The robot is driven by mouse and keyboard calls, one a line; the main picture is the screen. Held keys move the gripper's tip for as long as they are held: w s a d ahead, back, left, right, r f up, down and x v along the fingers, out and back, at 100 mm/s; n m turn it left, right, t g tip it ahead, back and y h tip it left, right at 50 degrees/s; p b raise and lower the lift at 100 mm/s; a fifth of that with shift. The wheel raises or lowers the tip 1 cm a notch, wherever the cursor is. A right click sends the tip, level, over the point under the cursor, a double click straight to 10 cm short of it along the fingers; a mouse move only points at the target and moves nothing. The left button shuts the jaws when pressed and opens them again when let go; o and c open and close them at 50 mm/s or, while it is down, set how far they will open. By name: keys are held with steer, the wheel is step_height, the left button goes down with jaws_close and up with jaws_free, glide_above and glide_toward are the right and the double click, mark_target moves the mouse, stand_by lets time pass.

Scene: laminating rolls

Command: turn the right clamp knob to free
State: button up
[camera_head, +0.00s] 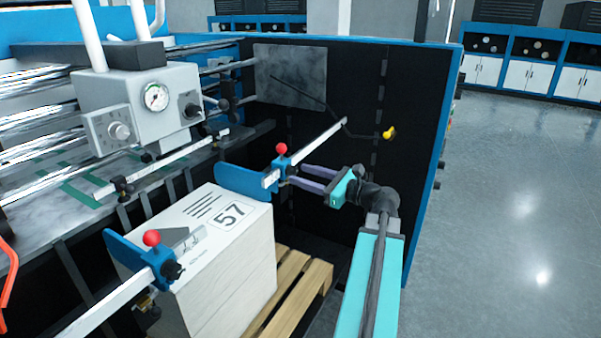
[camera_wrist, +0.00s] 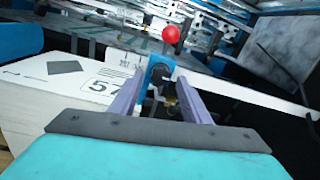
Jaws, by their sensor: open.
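The right clamp (camera_head: 281,168) is blue with a red ball on top and sits on a pale bar beside the stack marked 57. It also shows in the wrist view (camera_wrist: 157,68). Its knob (camera_head: 291,169) is small and dark, partly hidden by my fingers, so its turn position cannot be read. My gripper (camera_head: 297,175) has a teal body and two purple fingers, which point at the clamp from the right. In the wrist view my fingers (camera_wrist: 160,80) are apart, one on each side of the clamp's knob area. Contact with the knob cannot be told.
The left clamp (camera_head: 150,262), with red ball and black knob, stands at the stack's near-left corner. The white stack (camera_head: 225,270) rests on a wooden pallet (camera_head: 300,285). A dark panel (camera_head: 350,100) stands behind my gripper. Open grey floor (camera_head: 510,200) lies right.

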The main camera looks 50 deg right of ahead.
steer(key=shift+w+a, duration=0.15)
steer(key=shift+w, duration=0.7)
steer(key=shift+c, duration=0.3)
steer(key=c, duration=1)
